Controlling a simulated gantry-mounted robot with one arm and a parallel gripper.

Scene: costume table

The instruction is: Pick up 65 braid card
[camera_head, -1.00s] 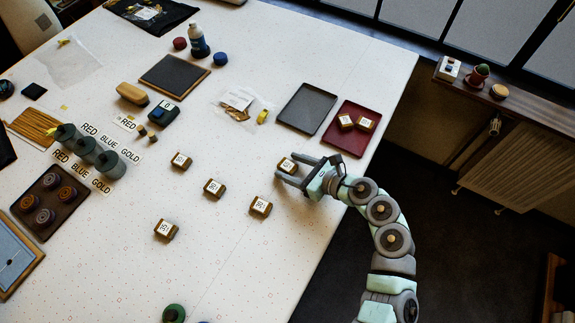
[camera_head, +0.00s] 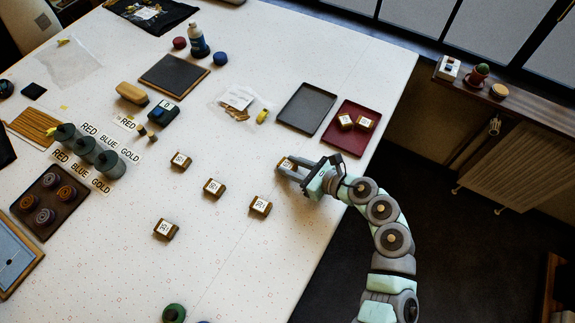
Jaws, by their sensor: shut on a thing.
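My gripper (camera_head: 291,169) is at the right part of the white table, shut on a small braid card (camera_head: 286,164) with a gold-brown body and a white label. The label's print is too small to read for certain. Similar braid cards lie loose on the table: one at the upper left (camera_head: 180,160), one in the middle (camera_head: 213,187), one nearer my arm (camera_head: 260,205) and one at the lower left (camera_head: 166,229). Two more cards (camera_head: 346,121) lie on the dark red tray (camera_head: 345,142) at the upper right.
An empty grey tray (camera_head: 307,108) lies left of the red tray. A clear bag (camera_head: 240,103) lies further left. The table's right edge runs beneath my arm.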

